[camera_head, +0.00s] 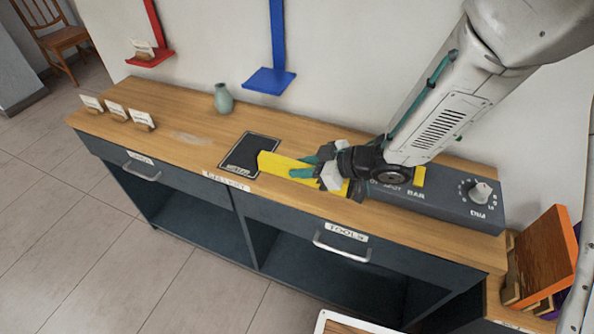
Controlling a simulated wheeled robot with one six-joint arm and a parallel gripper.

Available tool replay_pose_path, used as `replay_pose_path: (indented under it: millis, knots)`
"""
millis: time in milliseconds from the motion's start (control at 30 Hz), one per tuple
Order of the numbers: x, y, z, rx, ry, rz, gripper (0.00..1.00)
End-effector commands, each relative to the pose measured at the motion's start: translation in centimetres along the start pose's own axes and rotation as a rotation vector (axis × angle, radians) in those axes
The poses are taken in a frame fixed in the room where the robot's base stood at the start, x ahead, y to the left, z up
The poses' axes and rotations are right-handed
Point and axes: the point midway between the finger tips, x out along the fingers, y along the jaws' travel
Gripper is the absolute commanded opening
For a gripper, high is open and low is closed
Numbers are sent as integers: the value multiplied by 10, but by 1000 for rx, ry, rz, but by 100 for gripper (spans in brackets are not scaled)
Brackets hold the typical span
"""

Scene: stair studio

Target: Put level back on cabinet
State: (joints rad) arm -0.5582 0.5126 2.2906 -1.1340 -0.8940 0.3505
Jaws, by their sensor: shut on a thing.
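The yellow level (282,167) is held in my gripper (325,174), over the front part of the cabinet's wooden top. My gripper is shut on the level, and its fingers and wrist cover part of it. I cannot tell whether the level touches the surface. The cabinet (190,140) has a wooden top and dark drawers with open shelves below. A black labelled mat (243,146) lies on the top just left of the gripper, and the level's left end overlaps its right edge in the picture.
A dark box with a dial (450,200) stands on the right of the top, below my arm. A vase (223,98) and several small cards (116,111) stand at the left. Blue (270,82) and red (150,57) wall brackets hang behind. An orange panel (545,255) stands at right.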

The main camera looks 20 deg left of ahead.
Motion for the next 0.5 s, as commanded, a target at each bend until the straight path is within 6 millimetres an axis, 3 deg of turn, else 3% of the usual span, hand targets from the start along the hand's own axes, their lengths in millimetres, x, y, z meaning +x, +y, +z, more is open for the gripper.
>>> replay_pose_path:
  millis: [133, 367, 500]
  knots:
    - [3, 3, 3, 4, -1, 3, 0]
    - [17, 3, 29, 6, -1, 4, 0]
    - [18, 3, 31, 2, 0, 5, 0]
